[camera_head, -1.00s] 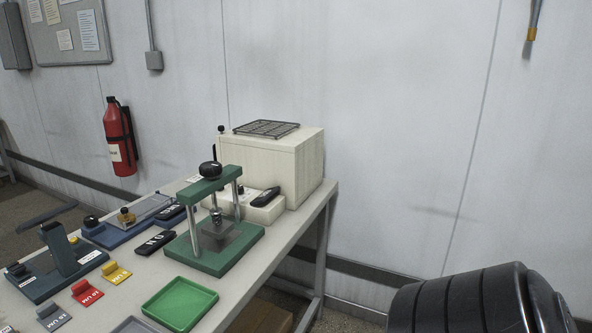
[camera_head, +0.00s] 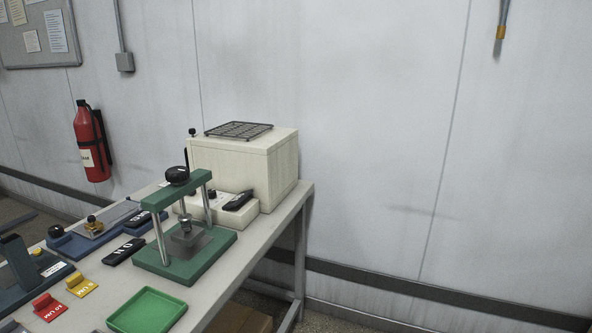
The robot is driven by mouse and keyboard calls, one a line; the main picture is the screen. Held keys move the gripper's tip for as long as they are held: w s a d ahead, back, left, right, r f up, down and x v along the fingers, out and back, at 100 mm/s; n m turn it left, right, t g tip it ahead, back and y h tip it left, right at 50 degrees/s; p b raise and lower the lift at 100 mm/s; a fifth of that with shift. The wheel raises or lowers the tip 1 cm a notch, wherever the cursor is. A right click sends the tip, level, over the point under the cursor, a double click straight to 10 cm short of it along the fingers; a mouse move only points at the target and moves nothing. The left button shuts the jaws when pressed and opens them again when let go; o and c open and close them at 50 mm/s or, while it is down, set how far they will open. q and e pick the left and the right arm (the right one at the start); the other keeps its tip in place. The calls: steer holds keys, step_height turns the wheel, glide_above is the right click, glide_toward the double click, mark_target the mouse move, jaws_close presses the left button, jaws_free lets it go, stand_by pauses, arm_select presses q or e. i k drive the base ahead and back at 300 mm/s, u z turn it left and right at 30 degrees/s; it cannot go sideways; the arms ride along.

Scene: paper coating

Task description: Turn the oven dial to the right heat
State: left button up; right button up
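The oven (camera_head: 272,162) is a cream box at the far right end of the table, with a dark wire rack (camera_head: 238,130) on top. A low cream panel (camera_head: 250,213) juts from its front. A small dark knob (camera_head: 212,192) shows on this panel, partly behind the green press; its marks are too small to read. A black object with white lettering (camera_head: 237,201) lies on the panel's right part. Neither of my grippers is in view.
The green press (camera_head: 203,252) with a black top knob stands in front of the oven panel. A green tray (camera_head: 147,311), red and yellow blocks and blue devices (camera_head: 95,232) lie on the table (camera_head: 262,233). Floor right of the table looks clear.

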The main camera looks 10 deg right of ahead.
mark_target(212, 192)
steer(key=z, duration=0.85)
steer(key=i, duration=2.2)
steer(key=u, duration=2.15)
